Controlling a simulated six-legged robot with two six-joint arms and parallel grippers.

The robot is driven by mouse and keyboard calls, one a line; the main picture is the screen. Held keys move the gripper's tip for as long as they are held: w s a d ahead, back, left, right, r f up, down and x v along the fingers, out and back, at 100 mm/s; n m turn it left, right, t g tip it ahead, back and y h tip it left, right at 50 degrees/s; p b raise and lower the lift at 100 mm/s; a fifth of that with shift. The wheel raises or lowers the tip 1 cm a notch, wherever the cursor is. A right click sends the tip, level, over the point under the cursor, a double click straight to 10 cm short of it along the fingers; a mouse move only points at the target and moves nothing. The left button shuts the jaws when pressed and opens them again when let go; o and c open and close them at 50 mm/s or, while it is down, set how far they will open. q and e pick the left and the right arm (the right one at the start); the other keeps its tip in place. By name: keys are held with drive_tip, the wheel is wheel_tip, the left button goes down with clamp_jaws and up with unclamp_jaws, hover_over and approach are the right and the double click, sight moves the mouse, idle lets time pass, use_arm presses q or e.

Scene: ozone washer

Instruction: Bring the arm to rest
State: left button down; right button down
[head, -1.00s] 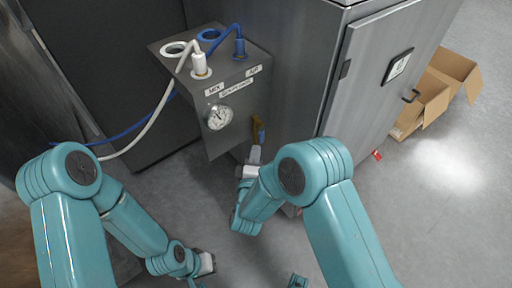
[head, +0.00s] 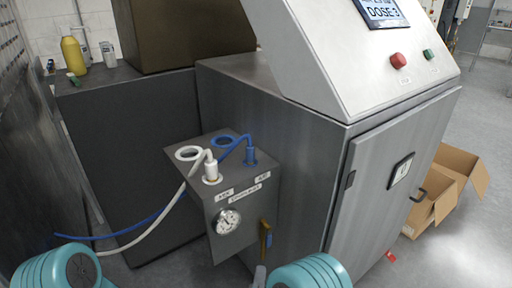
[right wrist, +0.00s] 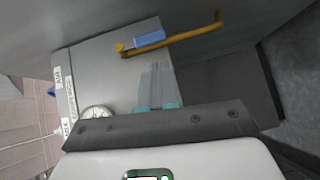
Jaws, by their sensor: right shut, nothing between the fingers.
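My right gripper (head: 260,274) shows only as a grey tip at the bottom edge of the head view, just below a valve lever (head: 266,237) with a yellow and blue handle. In the right wrist view my right gripper (right wrist: 156,68) is shut with nothing between its fingers. The lever (right wrist: 185,38) lies beyond the fingertips there, apart from them in the picture. My right arm's rounded teal joint is at the bottom of the head view. My left arm's joint shows at the bottom left; the left gripper is out of view.
A grey box (head: 232,200) with a gauge (head: 228,221), white and blue hoses sits on the metal cabinet's side. The cabinet door (head: 385,200) has a handle. An open cardboard box (head: 440,195) stands on the floor at right. A control panel (head: 345,55) tops the cabinet.

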drive_tip(key=s+d+f+m+g+y, duration=0.2)
drive_tip(key=s+d+f+m+g, duration=0.15)
drive_tip(key=f, duration=0.35)
drive_tip(key=s+d+f+m+g+y, duration=0.1)
drive_tip(key=s+d+f+m+g, duration=0.25)
drive_tip(key=f+m+g, duration=0.2)
drive_tip(key=s+d+f+m+g+y, duration=0.1)
drive_tip(key=s+d+f+m+g, duration=0.2)
drive_tip(key=s, duration=0.4)
drive_tip(key=s+f+m+g+y, duration=0.1)
drive_tip(key=s+m+g+y, duration=0.2)
drive_tip(key=s, duration=0.4)
wheel_tip(320, 180, up, 20)
drive_tip(key=s+m+g+p, duration=0.1)
drive_tip(key=s+m+p, duration=0.1)
drive_tip(key=p, duration=1.8)
drive_tip(key=shift+d+h, duration=0.3)
drive_tip(key=shift+f, duration=0.1)
